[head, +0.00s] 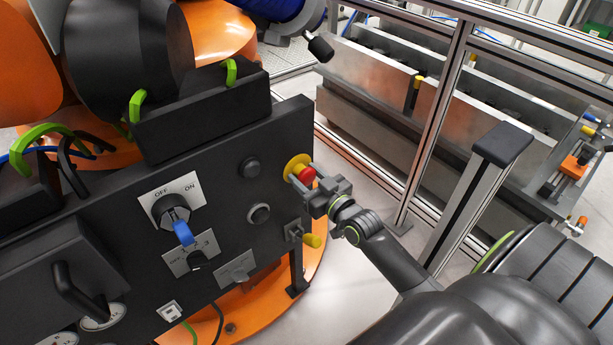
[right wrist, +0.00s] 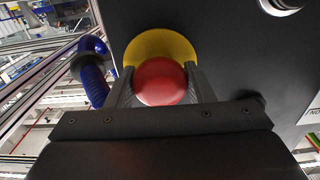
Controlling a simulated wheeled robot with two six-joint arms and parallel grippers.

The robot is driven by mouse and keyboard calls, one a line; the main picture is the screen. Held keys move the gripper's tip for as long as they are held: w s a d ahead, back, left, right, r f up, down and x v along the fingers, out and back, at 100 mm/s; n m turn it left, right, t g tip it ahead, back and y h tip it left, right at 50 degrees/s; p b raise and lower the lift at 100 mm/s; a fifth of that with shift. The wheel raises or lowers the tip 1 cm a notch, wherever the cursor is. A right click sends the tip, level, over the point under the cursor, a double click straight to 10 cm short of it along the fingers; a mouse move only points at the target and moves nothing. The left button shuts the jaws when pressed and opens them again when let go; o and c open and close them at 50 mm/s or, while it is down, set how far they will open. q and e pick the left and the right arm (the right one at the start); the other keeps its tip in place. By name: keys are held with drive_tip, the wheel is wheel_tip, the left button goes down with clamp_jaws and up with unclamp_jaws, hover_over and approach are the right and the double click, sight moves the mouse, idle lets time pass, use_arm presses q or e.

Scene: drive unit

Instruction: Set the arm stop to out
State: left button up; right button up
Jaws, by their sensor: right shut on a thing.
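The arm stop is a red mushroom button (head: 306,174) on a yellow round base (head: 296,164), near the right edge of the black drive unit panel (head: 225,130). My right gripper (head: 312,178) is at the button in the head view. In the right wrist view the red button (right wrist: 160,82) sits between the two grey fingers of my right gripper (right wrist: 161,88), with the yellow base (right wrist: 160,45) behind it. The fingers are shut on the button's sides. The head view does not show whether the button is in or out. My left gripper is not in view.
To the left are two round buttons (head: 250,167), an ON/OFF switch with a blue handle (head: 183,232) and a lower rotary switch (head: 198,261). A metal frame post (head: 432,130) stands to the right.

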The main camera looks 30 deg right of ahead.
drive_tip(key=shift+s+f, duration=0.15)
drive_tip(key=shift+s, duration=0.25)
drive_tip(key=shift+s+d, duration=0.1)
drive_tip(key=shift+s, duration=0.25)
drive_tip(key=o, duration=1)
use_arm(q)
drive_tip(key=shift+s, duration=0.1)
use_arm(e)
drive_tip(key=o, duration=0.4)
drive_tip(key=shift+s, duration=0.1)
